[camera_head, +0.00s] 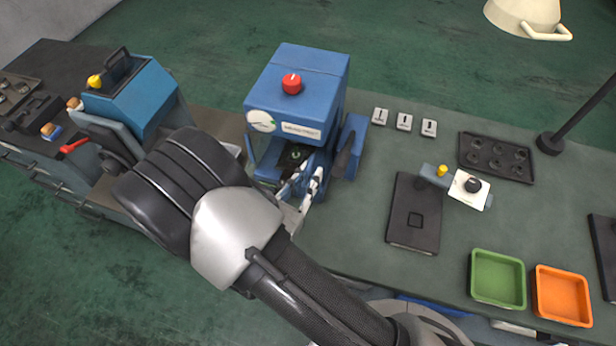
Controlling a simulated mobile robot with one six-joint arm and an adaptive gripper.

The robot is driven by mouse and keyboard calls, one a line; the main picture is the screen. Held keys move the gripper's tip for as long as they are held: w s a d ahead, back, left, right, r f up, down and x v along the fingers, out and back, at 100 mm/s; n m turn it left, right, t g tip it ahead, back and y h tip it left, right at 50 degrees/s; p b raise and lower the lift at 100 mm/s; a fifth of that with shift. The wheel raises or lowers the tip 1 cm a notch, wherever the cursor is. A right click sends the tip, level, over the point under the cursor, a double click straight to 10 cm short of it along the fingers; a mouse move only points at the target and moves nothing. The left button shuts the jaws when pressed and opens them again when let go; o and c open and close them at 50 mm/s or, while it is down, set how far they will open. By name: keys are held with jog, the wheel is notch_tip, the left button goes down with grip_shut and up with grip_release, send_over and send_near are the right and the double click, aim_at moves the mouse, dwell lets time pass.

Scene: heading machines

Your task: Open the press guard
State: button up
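The blue press (297,75) stands at the left part of the green bench, with a red knob on top and a round gauge and label on its front. A blue panel (352,146) stands at the right side of its opening. I cannot tell whether this panel is the guard or how far the guard is open. A dark interior with a green spot shows in the opening. My gripper (304,186) is at the front of the opening, close to its lower edge. My arm partly hides the gripper. Contact and finger gap cannot be made out.
A second blue machine (134,98) with a red lever stands at the left.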

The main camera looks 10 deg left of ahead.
jog(key=shift+c, duration=0.6)
grip_shut()
